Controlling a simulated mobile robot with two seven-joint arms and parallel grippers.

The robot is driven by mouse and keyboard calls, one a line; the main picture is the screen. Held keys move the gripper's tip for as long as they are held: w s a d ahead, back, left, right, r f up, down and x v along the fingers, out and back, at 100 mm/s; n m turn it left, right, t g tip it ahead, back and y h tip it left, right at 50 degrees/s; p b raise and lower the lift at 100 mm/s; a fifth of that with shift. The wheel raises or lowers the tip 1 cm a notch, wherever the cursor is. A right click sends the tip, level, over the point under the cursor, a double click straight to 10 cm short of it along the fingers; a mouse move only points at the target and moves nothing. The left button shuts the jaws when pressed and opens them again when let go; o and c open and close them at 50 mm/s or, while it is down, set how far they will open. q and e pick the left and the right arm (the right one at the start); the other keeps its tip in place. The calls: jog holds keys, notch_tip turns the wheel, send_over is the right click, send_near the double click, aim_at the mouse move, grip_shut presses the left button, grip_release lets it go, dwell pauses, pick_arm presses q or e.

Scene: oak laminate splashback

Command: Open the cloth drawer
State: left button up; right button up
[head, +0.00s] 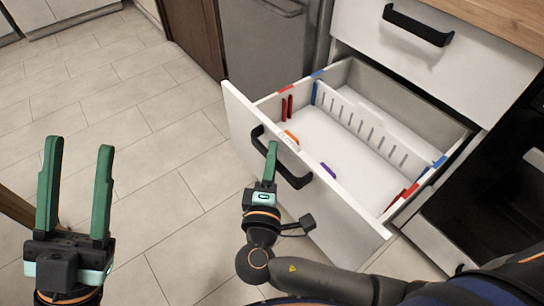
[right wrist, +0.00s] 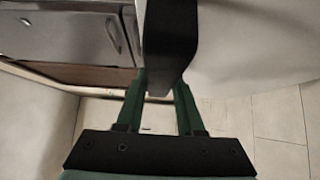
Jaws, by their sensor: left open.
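A white drawer (head: 230,100) stands pulled well out from the cabinet, its inside in view. Its black bar handle (head: 298,180) is on the front panel. My right gripper (head: 270,150) is at this handle; in the right wrist view the dark handle bar (right wrist: 168,45) lies between its two green fingers, which appear shut on it. In the head view the rear finger is partly hidden. My left gripper (head: 79,145) is open and empty over the floor at the left, apart from the drawer.
Inside the drawer are a white slotted divider (head: 372,128) and small red, orange and purple pieces. A closed upper drawer with a black handle (head: 418,25) is above. A dark appliance (head: 505,180) is at the right. The tiled floor at left is clear.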

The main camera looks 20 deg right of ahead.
grip_shut()
dwell(1.0)
